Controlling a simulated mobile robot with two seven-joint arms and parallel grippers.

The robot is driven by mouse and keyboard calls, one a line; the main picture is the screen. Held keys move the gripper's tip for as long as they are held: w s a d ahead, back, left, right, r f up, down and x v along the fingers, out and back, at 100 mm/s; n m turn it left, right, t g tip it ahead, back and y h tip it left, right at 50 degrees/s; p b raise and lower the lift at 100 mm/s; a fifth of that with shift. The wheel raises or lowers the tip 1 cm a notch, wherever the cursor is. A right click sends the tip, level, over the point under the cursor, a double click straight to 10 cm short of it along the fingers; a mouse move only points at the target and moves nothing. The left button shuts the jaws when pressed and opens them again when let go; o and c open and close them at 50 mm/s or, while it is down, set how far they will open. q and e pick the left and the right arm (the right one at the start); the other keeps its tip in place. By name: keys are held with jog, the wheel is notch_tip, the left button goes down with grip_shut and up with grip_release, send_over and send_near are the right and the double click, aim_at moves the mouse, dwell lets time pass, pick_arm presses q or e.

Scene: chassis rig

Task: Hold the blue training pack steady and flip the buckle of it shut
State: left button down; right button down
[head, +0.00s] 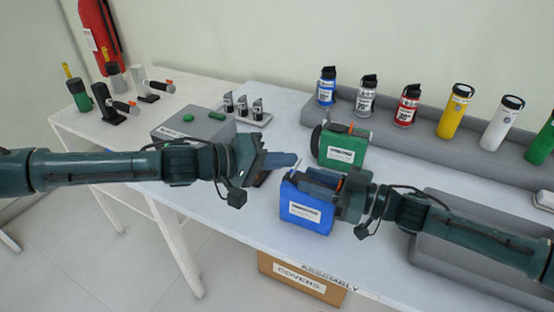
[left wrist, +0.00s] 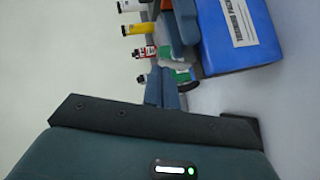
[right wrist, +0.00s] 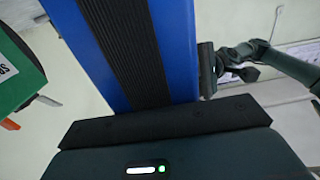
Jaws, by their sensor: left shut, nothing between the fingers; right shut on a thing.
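The blue training pack (head: 306,212) stands upright on the white table near its front edge, its white label facing forward. It also shows in the left wrist view (left wrist: 243,40), and in the right wrist view (right wrist: 178,45) with a ribbed black band (right wrist: 125,50). My right gripper (head: 326,180) is shut on the pack's upper part from the right; its fingers are partly hidden. My left gripper (head: 288,160) is shut and empty, just behind and above the pack's left end. A thin pale piece stands up near the pack's top left; I cannot tell surely whether it is the buckle.
A green pack (head: 338,148) stands close behind the blue one. Several bottles, including a red one (head: 407,105), stand on a grey rack (head: 300,108) at the back. A grey box (head: 170,133) lies to the left. A carton (head: 290,278) sits below the table edge.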

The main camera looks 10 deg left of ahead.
pick_arm(q)
jog(key=shift+s+d+r+m+y, duration=0.2)
jog(key=shift+d+m+y, duration=0.5)
jog(key=shift+y, duration=0.4)
jog(key=shift+s+d+f+m+y, duration=0.1)
jog(key=shift+s+d+m+y, duration=0.05)
jog(key=shift+d+m+y, duration=0.3)
jog(key=shift+s+d+f+m+y, duration=0.1)
jog(key=shift+m+y, duration=0.15)
jog(key=shift+y, duration=0.3)
jog(key=y, duration=0.1)
jog(key=d+m+y, duration=0.1)
jog(key=m+y, duration=0.1)
jog(key=shift+s+d+f, duration=0.25)
jog(key=shift+d, duration=0.1)
jog(key=shift+w+a+y, duration=0.1)
jog(key=shift+a+y, duration=0.05)
jog(key=shift+y, duration=0.15)
jog(key=shift+r, duration=0.1)
jog(key=shift+r, duration=0.7)
